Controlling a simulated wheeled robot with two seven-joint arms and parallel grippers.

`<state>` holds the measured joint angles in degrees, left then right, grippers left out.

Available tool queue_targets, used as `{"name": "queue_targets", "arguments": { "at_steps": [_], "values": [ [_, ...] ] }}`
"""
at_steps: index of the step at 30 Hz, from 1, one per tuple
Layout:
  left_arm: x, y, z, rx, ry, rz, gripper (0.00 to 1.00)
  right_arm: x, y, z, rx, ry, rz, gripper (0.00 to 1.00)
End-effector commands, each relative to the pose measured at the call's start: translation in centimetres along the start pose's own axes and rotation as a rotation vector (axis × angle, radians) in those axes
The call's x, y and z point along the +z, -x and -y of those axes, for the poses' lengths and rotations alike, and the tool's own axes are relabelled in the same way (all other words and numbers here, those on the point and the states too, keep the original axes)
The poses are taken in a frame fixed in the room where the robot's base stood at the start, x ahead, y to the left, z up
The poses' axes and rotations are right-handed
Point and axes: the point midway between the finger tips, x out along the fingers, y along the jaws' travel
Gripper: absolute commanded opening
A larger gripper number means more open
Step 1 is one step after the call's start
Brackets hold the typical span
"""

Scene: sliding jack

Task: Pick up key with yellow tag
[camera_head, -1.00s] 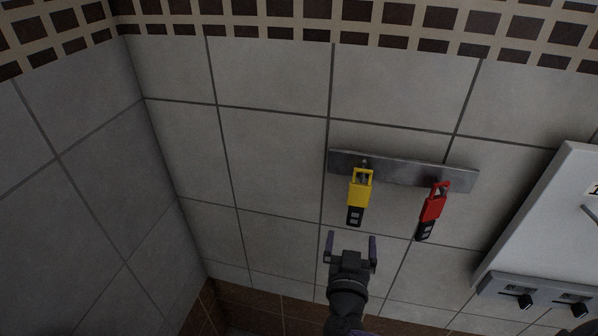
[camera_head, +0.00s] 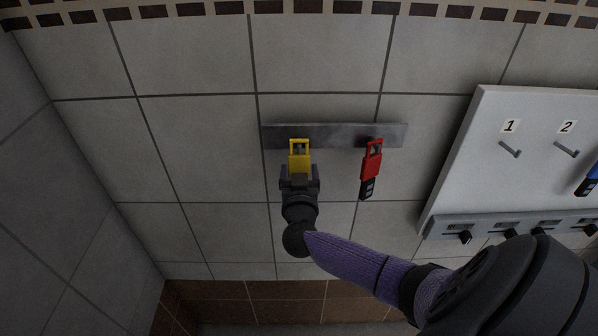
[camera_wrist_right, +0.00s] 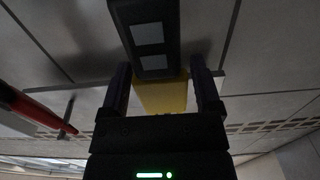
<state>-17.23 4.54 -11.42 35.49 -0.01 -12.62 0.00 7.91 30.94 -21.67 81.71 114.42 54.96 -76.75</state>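The key with the yellow tag (camera_head: 299,152) hangs on the grey metal strip (camera_head: 336,134) on the tiled wall. My right gripper (camera_head: 300,172) is at the tag's lower part, with one finger on each side. The black end is hidden behind the gripper in the head view. My left gripper is not in view.
A key with a red tag (camera_head: 371,158) hangs to the right on the same strip; red also shows at the left of the wrist view (camera_wrist_right: 25,106). A white board (camera_head: 470,150) with numbered hooks and a blue-tagged key (camera_head: 590,178) stands further right.

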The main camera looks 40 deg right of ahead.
Motion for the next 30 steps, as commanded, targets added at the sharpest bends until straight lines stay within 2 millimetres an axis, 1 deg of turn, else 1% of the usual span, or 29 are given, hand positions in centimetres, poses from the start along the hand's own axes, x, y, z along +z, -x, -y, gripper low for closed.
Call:
{"name": "queue_targets", "arguments": {
  "at_steps": [1, 2, 3, 5, 6, 8, 9, 10, 17, 20, 22, 23, 26, 29, 30],
  "values": [
    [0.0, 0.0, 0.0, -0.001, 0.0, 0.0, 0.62, 0.0, 0.0, 0.0, 0.0, 0.0, 0.0, 0.68],
    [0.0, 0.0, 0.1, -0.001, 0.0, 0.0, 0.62, 0.0, 0.0, 0.0, 0.0, 0.0, 0.0, 0.62],
    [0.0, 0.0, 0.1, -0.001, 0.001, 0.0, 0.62, 0.0, 0.0, 0.0, 0.0, 0.0, 0.0, 0.53],
    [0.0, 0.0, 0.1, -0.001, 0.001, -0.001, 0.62, 0.0, 0.0, 0.0, 0.0, 0.0, 0.0, 0.41],
    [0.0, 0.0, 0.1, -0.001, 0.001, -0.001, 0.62, 0.0, 0.0, 0.0, 0.0, 0.0, 0.0, 0.32],
    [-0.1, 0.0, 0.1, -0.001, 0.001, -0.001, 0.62, 0.0, 0.0, 0.0, 0.0, 0.0, 0.0, 0.2],
    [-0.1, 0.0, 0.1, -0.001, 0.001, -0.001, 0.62, 0.0, 0.0, 0.0, 0.0, 0.0, 0.0, 0.11],
    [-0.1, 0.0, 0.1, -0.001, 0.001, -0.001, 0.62, 0.0, 0.0, 0.0, 0.0, 0.0, 0.0, 0.07],
    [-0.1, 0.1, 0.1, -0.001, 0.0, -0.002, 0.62, -0.1, 0.0, 0.0, -0.001, 0.0, 0.0, 0.07],
    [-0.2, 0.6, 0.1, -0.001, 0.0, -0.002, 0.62, -1.0, 0.1, 0.0, -0.001, 0.0, 0.0, 0.07],
    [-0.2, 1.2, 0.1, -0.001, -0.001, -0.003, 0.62, -2.0, 0.1, 0.0, 0.0, -0.002, -0.001, 0.07],
    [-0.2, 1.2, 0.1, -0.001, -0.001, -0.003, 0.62, -1.7, 0.7, 0.1, -0.002, 0.001, 0.002, 0.07],
    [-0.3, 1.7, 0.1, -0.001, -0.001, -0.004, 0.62, -1.6, 2.9, 0.1, -0.003, 0.0, 0.005, 0.07],
    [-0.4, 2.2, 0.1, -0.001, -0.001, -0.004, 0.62, -1.6, 5.6, 0.1, -0.003, -0.002, 0.006, 0.07],
    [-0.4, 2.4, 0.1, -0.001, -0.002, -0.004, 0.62, -1.6, 6.9, 0.0, -0.002, -0.002, 0.006, 0.07]
  ]
}}
